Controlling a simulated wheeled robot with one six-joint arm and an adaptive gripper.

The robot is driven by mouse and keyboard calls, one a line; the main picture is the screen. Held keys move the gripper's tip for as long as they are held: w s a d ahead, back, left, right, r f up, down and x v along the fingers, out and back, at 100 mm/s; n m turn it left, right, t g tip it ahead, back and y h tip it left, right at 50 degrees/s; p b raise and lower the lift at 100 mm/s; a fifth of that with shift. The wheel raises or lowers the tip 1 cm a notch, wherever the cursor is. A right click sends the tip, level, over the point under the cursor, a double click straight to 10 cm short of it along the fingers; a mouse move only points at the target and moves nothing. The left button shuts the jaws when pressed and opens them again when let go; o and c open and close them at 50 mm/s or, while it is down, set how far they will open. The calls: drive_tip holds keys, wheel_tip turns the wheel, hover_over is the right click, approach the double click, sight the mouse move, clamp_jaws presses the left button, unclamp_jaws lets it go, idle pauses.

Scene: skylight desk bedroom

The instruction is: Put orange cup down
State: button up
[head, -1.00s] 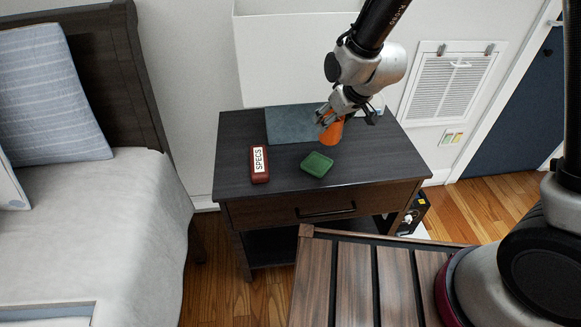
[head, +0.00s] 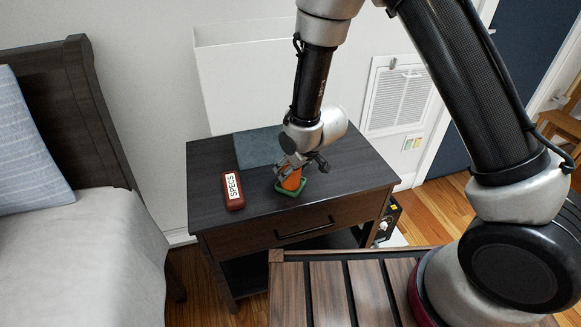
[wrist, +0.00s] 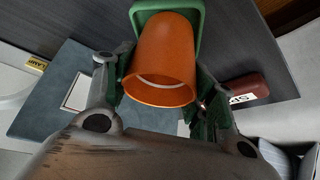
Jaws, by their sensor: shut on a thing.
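The orange cup (head: 291,181) is between the fingers of my gripper (head: 288,172), which is shut on it. In the wrist view the cup (wrist: 163,60) shows large, with a finger on each side. The green square coaster (head: 303,188) lies on the dark nightstand and shows just beyond the cup, also in the wrist view (wrist: 196,12). The cup appears over the coaster. I cannot tell whether its base touches it.
A red case marked SPECS (head: 233,191) lies on the nightstand (head: 345,172) left of the cup. A blue-grey mat (head: 258,147) lies at the back. The bed (head: 75,245) stands at the left. The nightstand top right of the coaster is clear.

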drive_tip(key=o, duration=1.1)
drive_tip(key=shift+f, duration=0.1)
